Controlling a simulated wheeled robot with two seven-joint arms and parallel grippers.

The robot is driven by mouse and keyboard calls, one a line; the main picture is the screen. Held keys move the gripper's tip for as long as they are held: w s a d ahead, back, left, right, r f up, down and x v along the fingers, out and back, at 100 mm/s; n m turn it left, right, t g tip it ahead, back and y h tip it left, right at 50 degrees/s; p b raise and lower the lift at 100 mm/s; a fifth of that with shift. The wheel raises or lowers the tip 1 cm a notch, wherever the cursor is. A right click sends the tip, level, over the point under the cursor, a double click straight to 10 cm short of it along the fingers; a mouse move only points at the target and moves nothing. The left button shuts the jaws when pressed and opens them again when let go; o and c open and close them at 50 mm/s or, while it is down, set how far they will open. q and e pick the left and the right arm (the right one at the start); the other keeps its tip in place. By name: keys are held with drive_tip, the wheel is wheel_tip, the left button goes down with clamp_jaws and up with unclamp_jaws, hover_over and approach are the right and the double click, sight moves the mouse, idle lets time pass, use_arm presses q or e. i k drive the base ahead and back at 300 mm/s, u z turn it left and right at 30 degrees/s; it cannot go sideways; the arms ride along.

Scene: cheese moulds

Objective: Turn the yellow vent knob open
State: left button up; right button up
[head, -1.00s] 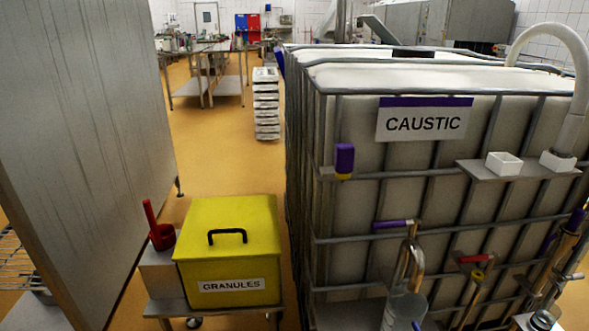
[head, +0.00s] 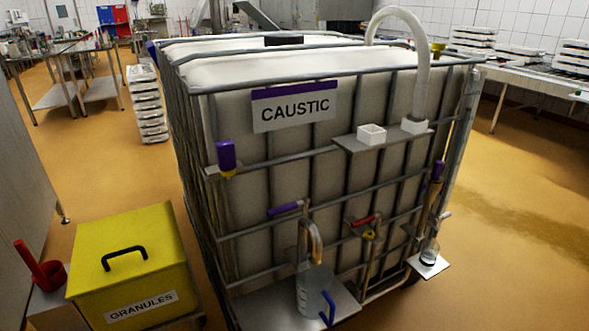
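A small yellow knob (head: 438,47) stands up at the top right edge of the caustic tank (head: 350,190), beside the white curved hose (head: 424,70). Its turned position is too small to tell. A smaller yellow part (head: 369,235) sits under a red lever (head: 364,220) on the tank's front. Another yellow tip (head: 228,173) is under a purple block (head: 226,154) at the left of the front. The tank is white in a grey metal cage, with a CAUSTIC sign (head: 295,107). Neither of my grippers is in view.
A yellow granules box (head: 135,255) with a black handle stands at the lower left, a red scoop (head: 40,268) beside it. A clear jug (head: 313,290) rests on a low shelf at the tank's front. The floor (head: 525,210) right of the tank is open.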

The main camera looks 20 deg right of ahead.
sight(437, 47)
drive_tip(key=z, duration=1.5)
drive_tip(key=k, duration=0.5)
drive_tip(key=z, duration=0.85)
drive_tip(key=i, duration=4.9)
drive_tip(key=u, duration=3)
